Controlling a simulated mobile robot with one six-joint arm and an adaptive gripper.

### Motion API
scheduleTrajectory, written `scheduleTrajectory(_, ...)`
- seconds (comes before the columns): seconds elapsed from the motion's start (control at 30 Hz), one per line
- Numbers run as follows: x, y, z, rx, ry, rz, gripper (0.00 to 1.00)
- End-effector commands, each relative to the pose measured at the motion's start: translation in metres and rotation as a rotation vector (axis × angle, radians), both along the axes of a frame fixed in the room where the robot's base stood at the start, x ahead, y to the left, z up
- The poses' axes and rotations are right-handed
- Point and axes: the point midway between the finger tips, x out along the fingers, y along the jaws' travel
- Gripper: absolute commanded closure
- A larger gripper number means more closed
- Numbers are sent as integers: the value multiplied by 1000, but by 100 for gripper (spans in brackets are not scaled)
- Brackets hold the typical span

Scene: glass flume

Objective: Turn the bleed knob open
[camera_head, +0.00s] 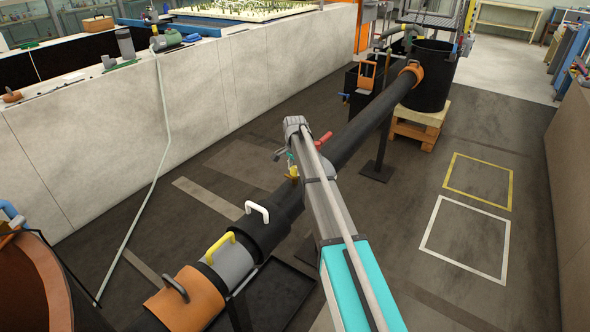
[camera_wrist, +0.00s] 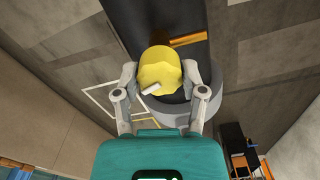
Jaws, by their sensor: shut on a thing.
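The bleed knob (camera_wrist: 160,62) is a yellow, faceted knob above a grey round collar (camera_wrist: 209,104) on the dark pipe, seen in the wrist view. A short white mark shows on its near side. My gripper (camera_wrist: 160,80) has one finger on each side of the knob and is shut on it. In the head view my gripper (camera_head: 284,157) is at the top of the black pipe (camera_head: 362,125). A small yellow part (camera_head: 293,172) shows just below the fingers there, mostly hidden by my arm.
A red lever (camera_head: 323,141) sits on the pipe close beside my wrist. A white handle (camera_head: 257,211) and a yellow handle (camera_head: 219,247) stand up from the pipe's nearer part. A black barrel (camera_head: 430,80) stands on a wooden pallet at the far end. Floor at right is clear.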

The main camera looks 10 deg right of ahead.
Motion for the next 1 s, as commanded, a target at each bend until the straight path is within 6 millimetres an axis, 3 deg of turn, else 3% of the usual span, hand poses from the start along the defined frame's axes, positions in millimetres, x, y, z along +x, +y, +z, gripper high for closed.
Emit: scheduleTrajectory(1.0,-2,-1,0,0,2,957,94)
